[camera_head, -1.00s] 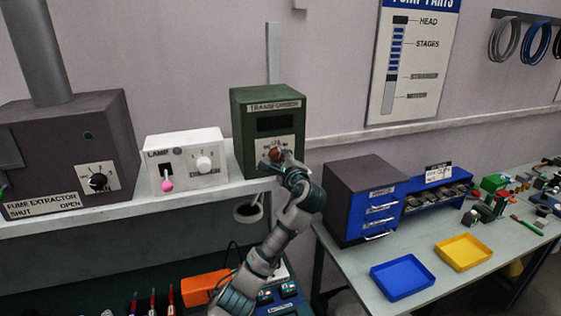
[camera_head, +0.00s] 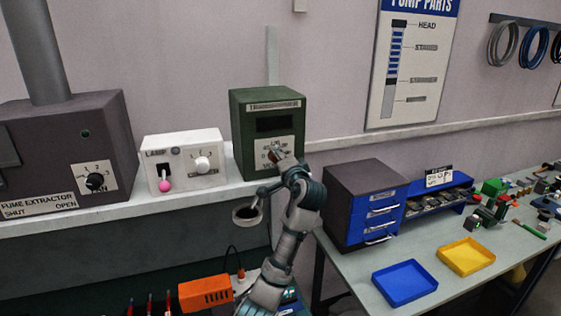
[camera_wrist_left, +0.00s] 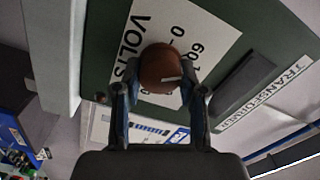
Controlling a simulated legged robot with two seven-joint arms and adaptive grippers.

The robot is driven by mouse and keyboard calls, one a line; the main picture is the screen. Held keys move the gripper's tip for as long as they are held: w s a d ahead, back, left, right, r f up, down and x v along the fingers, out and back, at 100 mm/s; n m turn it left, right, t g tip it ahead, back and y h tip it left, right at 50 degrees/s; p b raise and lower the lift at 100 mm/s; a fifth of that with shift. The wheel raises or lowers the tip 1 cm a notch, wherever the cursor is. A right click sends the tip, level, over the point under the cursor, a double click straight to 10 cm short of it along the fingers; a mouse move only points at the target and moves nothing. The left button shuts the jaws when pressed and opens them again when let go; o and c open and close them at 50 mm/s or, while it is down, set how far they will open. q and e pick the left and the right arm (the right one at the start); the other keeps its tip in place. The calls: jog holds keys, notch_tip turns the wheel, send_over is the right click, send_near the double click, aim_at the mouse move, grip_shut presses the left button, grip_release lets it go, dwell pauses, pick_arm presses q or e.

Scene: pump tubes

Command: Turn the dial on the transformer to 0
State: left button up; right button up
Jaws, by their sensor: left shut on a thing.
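The green transformer (camera_head: 250,104) stands on the wall shelf. Its white scale plate carries a round reddish-brown dial (camera_head: 272,155), partly covered by my gripper in the head view. In the wrist view the dial (camera_wrist_left: 160,66) sits between the two fingers of my left gripper (camera_wrist_left: 160,88), on the plate marked VOLTS. A short white mark shows on the dial's edge; which number it points at I cannot tell. My left gripper (camera_head: 281,158) is shut on the dial from the front. My right gripper is not in view.
A white lamp box (camera_head: 187,160) with a pink-tipped switch and a dark fume extractor box (camera_head: 68,150) stand left on the shelf (camera_head: 110,212). A round cup-like holder (camera_head: 247,213) hangs below the shelf. A blue drawer cabinet (camera_head: 375,212) and trays stand on the right bench.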

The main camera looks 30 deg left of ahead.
pick_arm(q)
jog(key=n, duration=0.2)
jog(key=f+n+b, duration=0.1)
jog(key=n, duration=0.2)
jog(key=shift+n, duration=0.3)
jog(key=n, duration=0.5)
jog(key=shift+r+b, duration=0.15)
jog(key=shift+b, duration=0.25)
jog(key=shift+s+n, duration=0.1)
jog(key=shift+n, duration=0.3)
jog(key=shift+r, duration=0.1)
jog(key=o, duration=1.1)
jog(key=shift+c, duration=0.2)
jog(key=shift+o, duration=0.4)
jog(key=shift+r, duration=0.1)
